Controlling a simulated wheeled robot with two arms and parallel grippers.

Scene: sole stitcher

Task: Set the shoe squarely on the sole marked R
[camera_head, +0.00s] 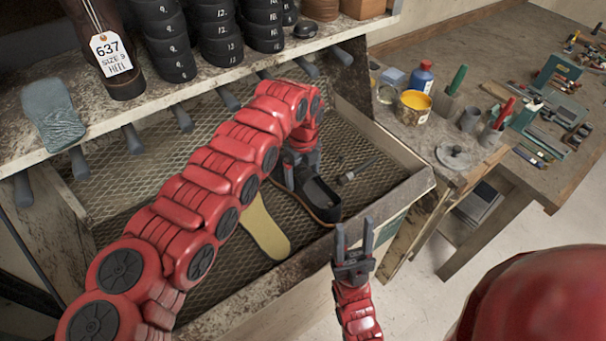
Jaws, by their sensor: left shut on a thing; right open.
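A dark shoe (322,207) with a thin tan sole edge is in the mesh-bottomed tray (357,125). My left gripper (298,177) reaches down from above and is shut on the shoe's far end. A flat tan sole (263,228) lies on the mesh just left of the shoe, partly hidden behind my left arm; no R mark can be read on it. I cannot tell whether another sole is under the shoe, or whether the shoe touches the mesh. My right gripper (354,238) is open and empty, outside the tray's front edge, fingers pointing up.
A shelf (200,98) above the tray holds stacked black heels, a tagged boot (118,75) and a grey sole piece (52,113). A bolt-like tool (357,170) lies in the tray. The bench at right holds a yellow paint can (413,108), a blue bottle (421,77) and tools.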

